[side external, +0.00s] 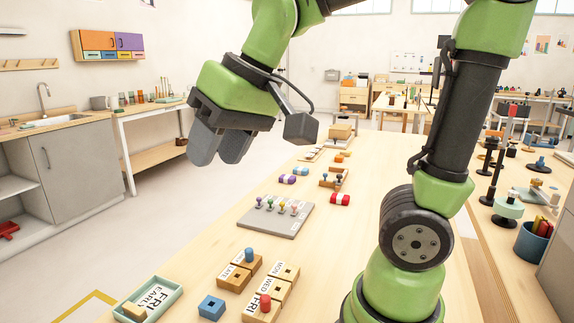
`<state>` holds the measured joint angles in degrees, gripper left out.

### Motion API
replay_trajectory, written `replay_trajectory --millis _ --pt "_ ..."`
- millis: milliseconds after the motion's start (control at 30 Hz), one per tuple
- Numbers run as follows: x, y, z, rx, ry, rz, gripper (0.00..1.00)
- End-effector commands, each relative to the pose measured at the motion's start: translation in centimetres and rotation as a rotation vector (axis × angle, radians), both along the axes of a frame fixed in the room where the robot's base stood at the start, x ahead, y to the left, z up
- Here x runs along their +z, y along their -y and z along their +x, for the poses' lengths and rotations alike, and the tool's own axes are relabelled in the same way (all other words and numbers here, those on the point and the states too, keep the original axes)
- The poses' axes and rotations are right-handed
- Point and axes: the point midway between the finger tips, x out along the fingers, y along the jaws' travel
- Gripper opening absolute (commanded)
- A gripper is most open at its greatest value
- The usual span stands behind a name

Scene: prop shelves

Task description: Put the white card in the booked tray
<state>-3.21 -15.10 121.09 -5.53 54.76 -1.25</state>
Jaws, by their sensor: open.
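My gripper (222,148) hangs in the air at the upper left of the table, its two grey fingers apart and nothing between them. A pale green tray (175,291) lies at the table's near left edge. It holds white pieces lettered FRI and EARLY (155,297) and a small yellow block (134,312). To its right are wooden blocks with white lettered faces, among them WED (268,284), MON (284,270) and FRI (252,305). I cannot tell which white piece is the task's card, and no tray label reading booked is legible.
A blue block with a hole (211,307) sits near the front. Blue (249,254) and red (265,302) pegs stand in the wooden blocks. A grey board with coloured pegs (272,217) lies mid-table. Purple, blue and red (340,199) pieces lie farther back.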

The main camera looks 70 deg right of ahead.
Motion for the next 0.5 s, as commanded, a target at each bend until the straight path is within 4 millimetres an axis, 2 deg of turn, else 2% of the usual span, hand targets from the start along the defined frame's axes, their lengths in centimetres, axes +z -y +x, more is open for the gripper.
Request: replay_trajectory --millis 33,200,333,500 --pt "0.2 0.2 -2.1 -0.019 0.034 0.016 0.41" --pt "-0.5 0.5 -6.7 -0.064 0.106 0.059 0.41" --pt "-1.2 0.5 -8.4 -0.083 0.135 0.078 0.41" --pt "-1.6 0.5 -9.0 -0.09 0.143 0.084 0.41"
